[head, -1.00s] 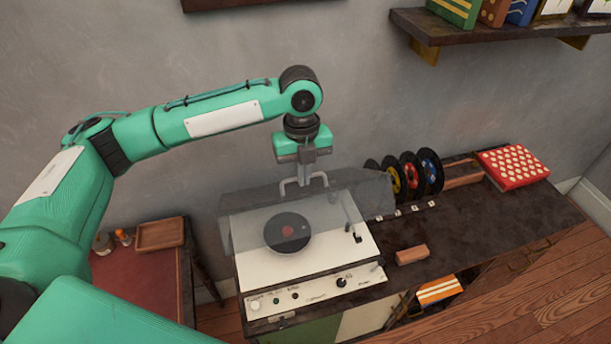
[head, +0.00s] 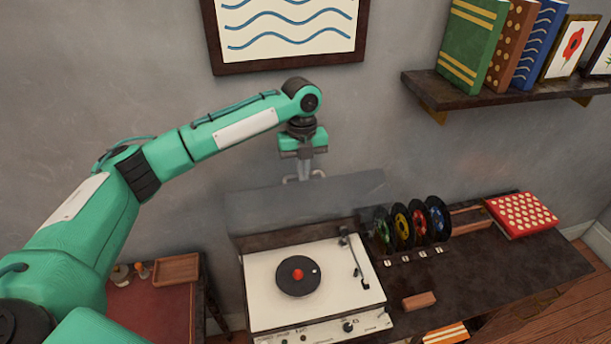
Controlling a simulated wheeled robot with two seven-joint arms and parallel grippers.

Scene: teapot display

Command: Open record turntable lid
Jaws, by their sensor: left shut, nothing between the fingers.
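The record turntable (head: 262,270) is white, with a black record (head: 298,279) with a red centre and a tonearm (head: 356,262) at its right. Its clear lid (head: 335,205) is raised and tilted back near the wall, so the record and tonearm show uncovered. My left gripper (head: 304,178) points down at the lid's top edge, shut with nothing between its fingers. The fingertips overlap the lid's edge in the picture; I cannot tell if they touch it. My right gripper is not in view.
Several upright records (head: 402,224) stand in a rack right of the turntable. A red dotted box (head: 522,214) lies further right and a wooden block (head: 419,300) in front. A shelf (head: 480,96) with books juts out above. A wooden tray (head: 176,269) sits on the left table.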

